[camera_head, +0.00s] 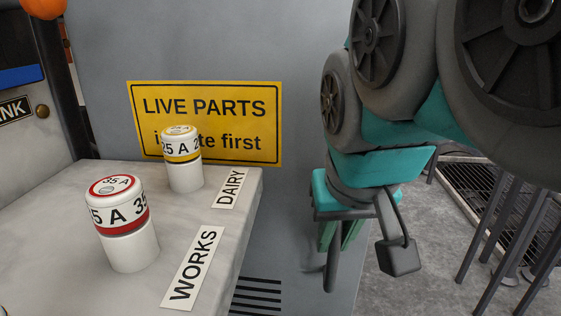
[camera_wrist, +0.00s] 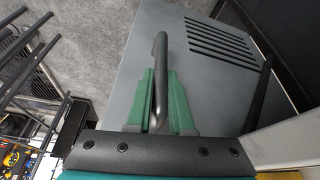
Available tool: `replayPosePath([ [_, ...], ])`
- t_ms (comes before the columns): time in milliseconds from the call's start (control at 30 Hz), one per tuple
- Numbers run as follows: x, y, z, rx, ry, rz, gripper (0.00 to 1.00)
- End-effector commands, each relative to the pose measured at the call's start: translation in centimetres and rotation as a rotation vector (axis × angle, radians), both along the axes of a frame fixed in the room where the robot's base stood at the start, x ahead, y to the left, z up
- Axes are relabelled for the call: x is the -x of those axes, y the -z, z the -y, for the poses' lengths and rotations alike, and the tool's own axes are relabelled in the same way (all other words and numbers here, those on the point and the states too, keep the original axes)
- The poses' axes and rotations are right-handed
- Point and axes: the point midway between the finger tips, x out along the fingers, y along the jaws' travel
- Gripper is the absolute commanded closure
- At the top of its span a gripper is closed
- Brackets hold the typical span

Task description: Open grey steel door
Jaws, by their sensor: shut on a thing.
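The grey steel door (camera_head: 300,120) is the upright panel behind the marble shelf in the head view. It bears a yellow "LIVE PARTS" sign (camera_head: 205,100) and dark vent slots low down. The door also shows in the wrist view (camera_wrist: 190,75), with its vent slots at upper right. A dark bar handle (camera_wrist: 161,55) stands out from the door near its edge; its lower end shows in the head view (camera_head: 331,270). My gripper (camera_wrist: 160,88) is shut on the handle, one green finger on each side. I cannot tell whether the door is ajar.
A marble shelf (camera_head: 60,240) stands left of my arm, bearing a red-banded 35 A fuse (camera_head: 128,225) and a yellow-banded 25 A fuse (camera_head: 183,160) beside WORKS and DAIRY labels.

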Motion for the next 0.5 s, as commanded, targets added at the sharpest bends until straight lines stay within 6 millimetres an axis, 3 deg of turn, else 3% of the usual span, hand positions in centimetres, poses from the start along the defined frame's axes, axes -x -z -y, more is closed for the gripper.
replayPosePath([
  [233, 0.02, -0.03, 0.13, 0.004, 0.002, 0.0, 1.0],
  [267, 0.02, -0.03, 0.13, 0.004, 0.002, 0.0, 0.78],
  [500, 0.01, -0.01, 0.07, 0.002, 0.001, -0.001, 0.51],
])
